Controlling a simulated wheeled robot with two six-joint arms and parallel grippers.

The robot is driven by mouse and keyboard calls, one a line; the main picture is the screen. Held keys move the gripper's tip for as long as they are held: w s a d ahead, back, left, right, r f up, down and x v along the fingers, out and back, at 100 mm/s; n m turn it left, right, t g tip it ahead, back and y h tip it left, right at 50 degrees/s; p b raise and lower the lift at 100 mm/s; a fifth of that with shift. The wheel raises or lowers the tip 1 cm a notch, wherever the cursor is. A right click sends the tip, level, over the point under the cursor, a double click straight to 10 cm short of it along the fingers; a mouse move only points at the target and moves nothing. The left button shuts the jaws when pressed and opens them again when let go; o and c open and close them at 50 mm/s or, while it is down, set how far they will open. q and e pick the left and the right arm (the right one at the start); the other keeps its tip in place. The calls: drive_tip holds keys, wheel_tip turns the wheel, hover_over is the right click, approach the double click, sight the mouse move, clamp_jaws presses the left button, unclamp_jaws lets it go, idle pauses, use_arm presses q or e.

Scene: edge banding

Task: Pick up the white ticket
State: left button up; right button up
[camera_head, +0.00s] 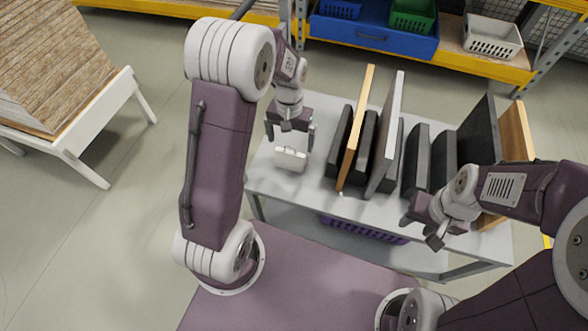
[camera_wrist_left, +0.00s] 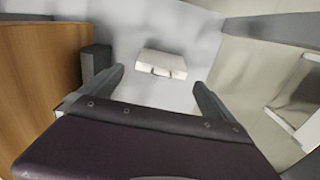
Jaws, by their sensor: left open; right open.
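The white ticket (camera_head: 291,158) is a small white block-like piece near the left end of the grey table (camera_head: 268,185). In the left wrist view the ticket (camera_wrist_left: 162,63) lies ahead, between the lines of the two fingers and apart from them. My left gripper (camera_head: 290,140) is open and empty, just above and behind the ticket in the head view; its fingers (camera_wrist_left: 155,92) also show in the left wrist view. My right gripper (camera_head: 422,229) is open and empty at the front right of the table, in front of the dark holders.
Upright boards, one wooden (camera_head: 357,125) and one white (camera_head: 388,130), stand in dark holders right of the ticket. More dark and wooden panels (camera_head: 516,130) stand at the right end. A shelf with a blue drawer (camera_head: 372,36) is behind. The table's left end is clear around the ticket.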

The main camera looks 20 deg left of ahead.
sight(290, 159)
use_arm(q)
drive_tip(key=f, duration=0.2)
drive_tip(key=shift+w+a+f+b, duration=0.15)
drive_tip(key=shift+w+f+b, duration=0.15)
drive_tip(key=shift+w+f, duration=0.1)
drive_tip(key=shift+w, duration=0.15)
wheel_tip(290, 159, down, 3)
drive_tip(key=shift+f+b, duration=0.2)
drive_tip(key=shift+b, duration=0.55)
drive_tip(key=shift+f, duration=0.2)
drive_tip(key=f+b, duration=0.1)
drive_tip(key=f, duration=0.2)
drive_tip(key=f+b, duration=0.1)
drive_tip(key=f, duration=0.1)
drive_tip(key=shift+s+a+b, duration=0.1)
drive_tip(key=shift+s+b, duration=0.25)
use_arm(e)
wheel_tip(290, 159, down, 6)
